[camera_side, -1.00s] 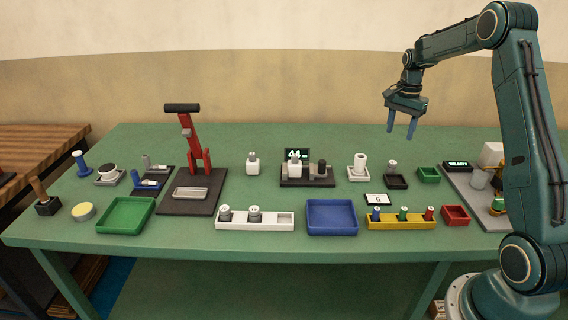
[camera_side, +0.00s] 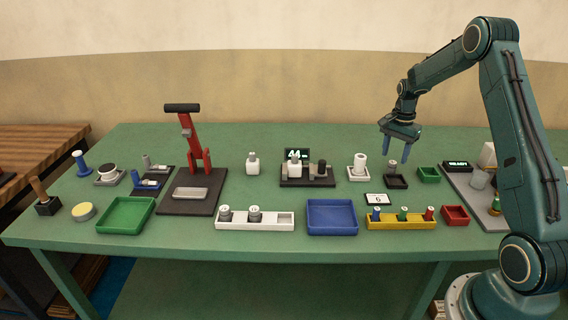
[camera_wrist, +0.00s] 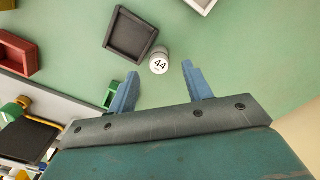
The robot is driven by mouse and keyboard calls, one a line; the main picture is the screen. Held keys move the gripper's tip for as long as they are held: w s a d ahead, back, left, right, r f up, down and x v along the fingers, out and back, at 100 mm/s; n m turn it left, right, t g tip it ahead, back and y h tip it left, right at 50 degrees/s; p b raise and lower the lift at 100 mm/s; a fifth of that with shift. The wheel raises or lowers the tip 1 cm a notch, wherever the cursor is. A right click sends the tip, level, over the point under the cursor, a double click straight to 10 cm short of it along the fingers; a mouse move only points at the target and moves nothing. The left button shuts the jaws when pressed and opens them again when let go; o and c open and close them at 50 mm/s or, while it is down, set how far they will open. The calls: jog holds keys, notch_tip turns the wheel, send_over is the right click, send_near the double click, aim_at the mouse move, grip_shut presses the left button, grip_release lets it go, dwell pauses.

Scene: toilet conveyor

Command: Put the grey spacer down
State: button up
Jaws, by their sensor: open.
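A small grey cylinder with a white top marked 44 (camera_wrist: 159,62) stands upright on the green table, close beside a black square tray (camera_wrist: 130,36). In the side view the cylinder (camera_side: 392,166) is just behind the black tray (camera_side: 397,184). I take it as the grey spacer, though similar grey cylinders (camera_side: 254,214) stand in a white rack. My gripper (camera_side: 395,153) is open and empty, above the cylinder with its fingers pointing down. In the wrist view the cylinder appears just beyond the gap between the fingertips (camera_wrist: 160,73).
A white holder with a white cylinder (camera_side: 358,176) is left of the spacer; a green tray (camera_side: 428,175) is right. In front are a yellow rack (camera_side: 400,224), a blue tray (camera_side: 332,217) and a red tray (camera_side: 455,215).

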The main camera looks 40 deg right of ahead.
aim_at(393, 162)
jog(key=shift+a+f, duration=0.1)
jog(key=shift+f, duration=1.8)
jog(key=shift+c, duration=0.4)
grip_shut()
jog(key=shift+r, duration=0.1)
notch_tip(393, 162, up, 20)
